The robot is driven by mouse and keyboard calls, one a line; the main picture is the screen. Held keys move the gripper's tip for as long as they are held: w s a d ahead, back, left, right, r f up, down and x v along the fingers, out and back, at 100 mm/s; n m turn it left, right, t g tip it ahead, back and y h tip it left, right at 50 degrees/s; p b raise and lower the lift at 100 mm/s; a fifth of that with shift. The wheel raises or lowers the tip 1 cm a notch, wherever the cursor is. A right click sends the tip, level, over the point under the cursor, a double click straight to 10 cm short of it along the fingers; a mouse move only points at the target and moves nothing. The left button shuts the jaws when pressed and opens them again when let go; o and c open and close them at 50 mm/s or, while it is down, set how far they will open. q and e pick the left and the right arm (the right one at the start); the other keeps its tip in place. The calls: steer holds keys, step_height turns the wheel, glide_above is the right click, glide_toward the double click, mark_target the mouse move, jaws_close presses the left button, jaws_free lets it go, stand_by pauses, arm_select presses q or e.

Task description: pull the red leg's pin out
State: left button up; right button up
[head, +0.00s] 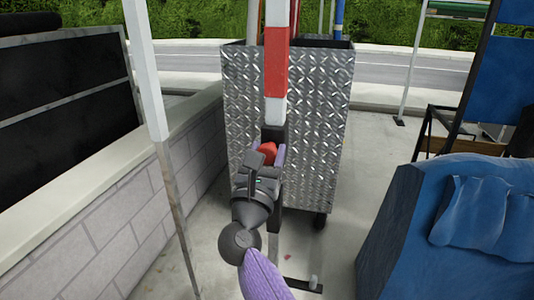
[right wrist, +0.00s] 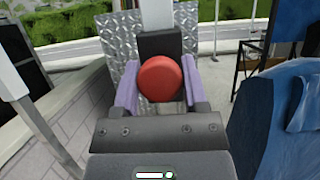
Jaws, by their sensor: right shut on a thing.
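The red-and-white leg (head: 276,68) stands upright in front of the metal cart and ends in a black sleeve (head: 274,133). The pin has a round red knob (head: 268,151) in front of the sleeve. In the right wrist view the red knob (right wrist: 160,78) sits between the two purple fingers, with the black sleeve (right wrist: 160,45) behind it. My right gripper (head: 267,154) is shut on the pin's knob. The pin's shaft is hidden behind the knob, so I cannot tell how deep it sits. My left gripper is not in view.
The diamond-plate cart (head: 318,120) stands behind the leg. A white pole (head: 148,75) and a low block wall (head: 130,205) are on the left. A blue padded item (head: 450,250) is at the lower right. Concrete floor is open between the cart and it.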

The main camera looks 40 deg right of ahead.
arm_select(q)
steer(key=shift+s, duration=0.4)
arm_select(e)
jaws_close()
steer(key=s+a, duration=0.3)
steer(key=shift+a+p, duration=0.3)
steer(key=shift+f, duration=0.15)
steer(key=o, duration=0.8)
jaws_free()
steer(key=shift+c, duration=0.2)
steer(key=o, duration=0.4)
steer(key=shift+s+a, duration=0.1)
steer(key=shift+a, duration=0.1)
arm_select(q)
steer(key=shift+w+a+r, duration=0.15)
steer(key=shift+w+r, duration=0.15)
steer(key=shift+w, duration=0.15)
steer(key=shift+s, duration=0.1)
